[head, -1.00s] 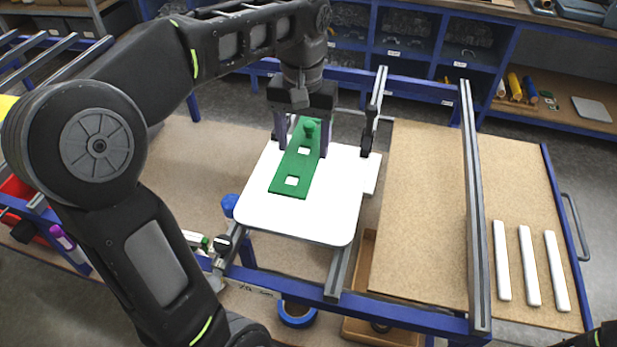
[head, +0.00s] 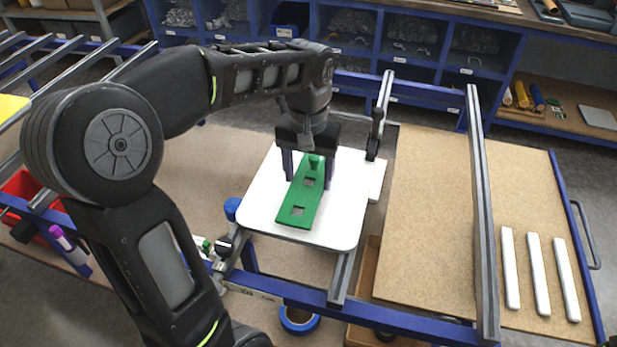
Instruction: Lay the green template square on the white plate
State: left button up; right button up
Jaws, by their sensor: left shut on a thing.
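My right gripper is not in view.
The plate rests on a blue-and-grey metal frame (head: 338,278). A brown board (head: 425,220) lies to its right, beyond which are three white bars (head: 538,270). A blue knob (head: 232,208) stands at the plate's left edge. Blue shelves with bins (head: 405,50) are behind.

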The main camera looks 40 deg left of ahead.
pick_arm(q)
jog(key=shift+f, duration=0.8)
jog(key=shift+f, duration=0.2)
jog(key=o, duration=1.5)
jog(key=shift+c, duration=0.2)
jog(key=shift+r, duration=0.15)
